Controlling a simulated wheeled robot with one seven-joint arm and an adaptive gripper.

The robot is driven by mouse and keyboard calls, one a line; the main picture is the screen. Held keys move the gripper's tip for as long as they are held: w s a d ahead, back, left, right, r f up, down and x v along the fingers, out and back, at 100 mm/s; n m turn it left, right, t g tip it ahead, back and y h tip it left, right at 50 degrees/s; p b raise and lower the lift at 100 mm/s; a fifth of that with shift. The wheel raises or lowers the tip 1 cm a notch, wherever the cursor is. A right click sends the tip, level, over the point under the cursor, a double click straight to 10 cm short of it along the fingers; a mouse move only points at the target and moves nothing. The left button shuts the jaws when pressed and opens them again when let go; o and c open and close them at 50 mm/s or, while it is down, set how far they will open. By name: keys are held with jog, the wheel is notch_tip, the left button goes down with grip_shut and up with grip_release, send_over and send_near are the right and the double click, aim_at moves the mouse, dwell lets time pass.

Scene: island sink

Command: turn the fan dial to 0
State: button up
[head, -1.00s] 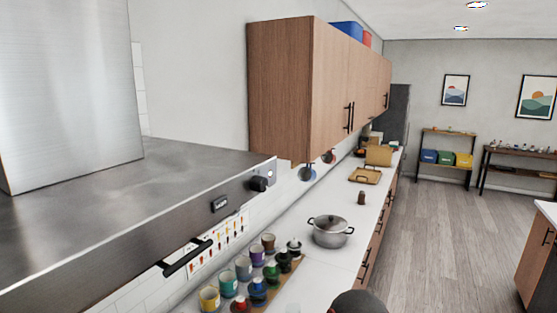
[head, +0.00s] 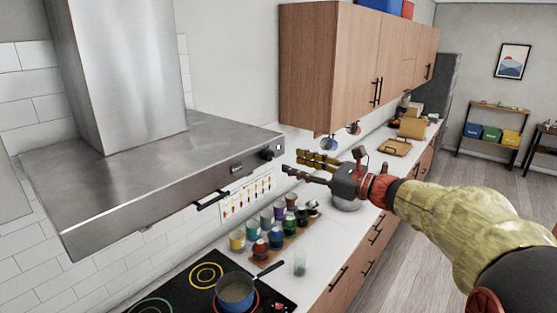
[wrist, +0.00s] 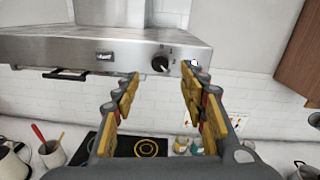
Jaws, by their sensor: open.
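The range hood (head: 150,175) is brushed steel, and its black fan dial (head: 267,153) sits at the right end of the front edge. In the wrist view the fan dial (wrist: 160,64) appears between my fingertips, with small marks above and to its right that are too small to read. My gripper (head: 293,161) is open and empty, just right of the dial and pointing at the hood. In the wrist view my gripper (wrist: 161,74) has a finger on each side of the dial, with a visible gap in front of it. The dial's exact setting cannot be told.
A black handle bar (head: 211,199) hangs below the hood edge. Wooden wall cabinets (head: 330,65) stand to the right. Below are several colored jars (head: 262,230), a blue pot (head: 236,290) on the cooktop and a lidded pot (head: 347,203). The air before the hood is free.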

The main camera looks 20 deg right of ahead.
aim_at(271, 156)
jog(key=shift+p+x, duration=0.75)
jog(key=shift+x, duration=3.2)
jog(key=shift+f, duration=0.1)
jog(key=c, duration=0.3)
jog(key=c, duration=0.8)
grip_shut()
